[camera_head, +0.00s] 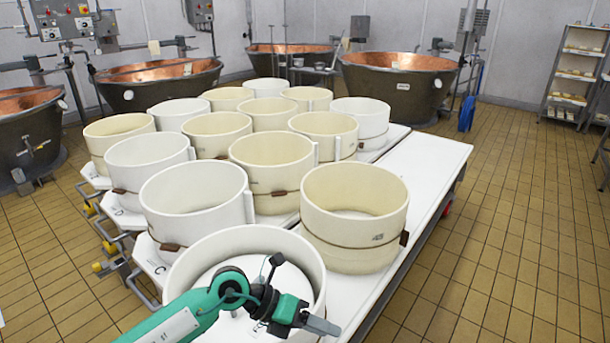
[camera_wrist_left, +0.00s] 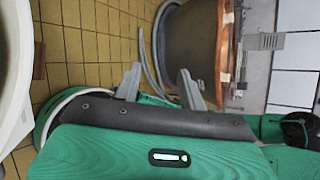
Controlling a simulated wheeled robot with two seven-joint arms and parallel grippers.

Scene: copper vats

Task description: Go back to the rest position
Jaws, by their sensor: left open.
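My left gripper (camera_head: 321,326) reaches in from the lower left of the head view, its green arm crossing the nearest white round mould (camera_head: 315,258). In the left wrist view its two grey fingers (camera_wrist_left: 160,88) stand apart with nothing between them. The gripper appears in front of or over that mould's opening; its exact height above the rim I cannot tell. My right gripper is not in view.
Several white and cream round moulds stand close together on a white table (camera_head: 432,165). A cream mould (camera_head: 353,232) is just beyond my left gripper. Copper vats (camera_head: 400,85) line the back, a shelf rack (camera_head: 575,75) the far right. Tiled floor (camera_head: 530,210) is clear at right.

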